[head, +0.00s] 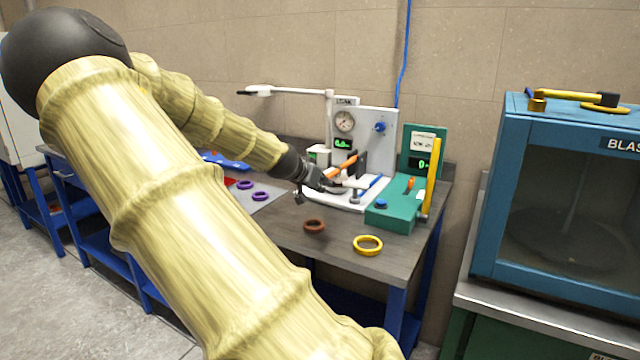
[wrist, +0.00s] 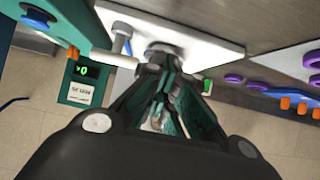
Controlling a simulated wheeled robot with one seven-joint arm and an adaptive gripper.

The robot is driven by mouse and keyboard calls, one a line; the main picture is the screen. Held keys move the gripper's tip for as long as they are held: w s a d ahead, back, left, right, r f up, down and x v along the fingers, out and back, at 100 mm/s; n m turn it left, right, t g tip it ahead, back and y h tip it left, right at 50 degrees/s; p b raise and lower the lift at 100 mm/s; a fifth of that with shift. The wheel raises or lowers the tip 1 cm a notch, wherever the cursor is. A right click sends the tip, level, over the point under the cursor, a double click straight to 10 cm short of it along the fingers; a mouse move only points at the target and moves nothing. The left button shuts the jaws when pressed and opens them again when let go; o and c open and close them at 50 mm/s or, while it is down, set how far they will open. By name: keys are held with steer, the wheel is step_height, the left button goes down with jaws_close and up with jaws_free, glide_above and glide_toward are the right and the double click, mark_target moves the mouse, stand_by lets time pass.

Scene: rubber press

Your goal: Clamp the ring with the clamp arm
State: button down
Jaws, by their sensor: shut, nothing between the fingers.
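The clamp arm with its orange handle (head: 340,168) is on the white-based test fixture (head: 378,200), raised and slanting up to the right. My gripper (head: 318,186) is shut and empty, low over the left side of this fixture, close to the handle. It also shows in the wrist view (wrist: 162,88), fingers together over the white base plate (wrist: 200,50). I cannot tell whether it touches the clamp arm. A brown ring (head: 314,226) and a yellow ring (head: 368,244) lie loose on the table. Whether a ring is under the clamp is hidden.
A panel with a round gauge (head: 345,121) stands behind the fixture. A green device (head: 398,210) with a yellow column is to its right. Purple rings (head: 261,196) lie on a grey mat to the left. A blue cabinet (head: 560,180) stands at the far right.

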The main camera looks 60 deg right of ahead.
step_height(320, 180, up, 4)
steer(key=r+p, duration=0.1)
steer(key=p, duration=0.2)
steer(key=a+f, duration=0.2)
steer(key=a, duration=0.1)
steer(key=a+f+b, duration=0.1)
steer(key=a+f, duration=0.1)
steer(key=a, duration=0.1)
steer(key=a+f+b, duration=0.1)
steer(key=a+f, duration=0.1)
steer(key=a, duration=0.1)
steer(key=shift+s+a+f, duration=0.1)
steer(key=shift+s+a, duration=0.05)
steer(key=shift+s, duration=0.1)
